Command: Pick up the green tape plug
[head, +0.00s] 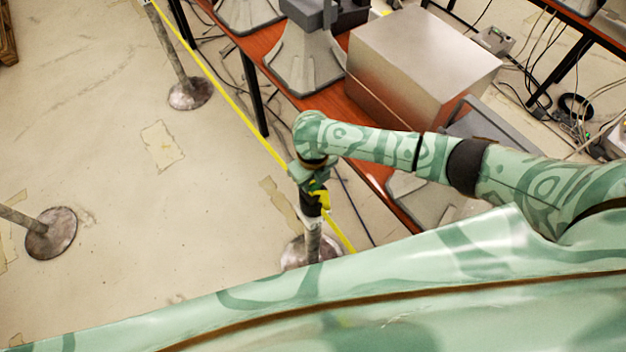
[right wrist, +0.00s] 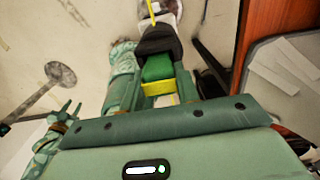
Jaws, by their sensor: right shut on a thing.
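The green tape plug (right wrist: 158,68) shows in the right wrist view, with a yellow part below it, against the black head of a post (right wrist: 157,42). My right gripper (head: 316,186) is at the top of this post in the head view and is shut on the plug. The arm partly hides the grip in the head view. I cannot tell whether the plug sits in the post head or is clear of it. My left gripper (right wrist: 70,110) shows small at the left of the right wrist view, away from the plug; its jaw gap is unclear.
A yellow tape (head: 232,108) runs along the red-brown table (head: 243,40). Other posts have round bases (head: 190,93), (head: 50,235). The floor on the left is mostly clear.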

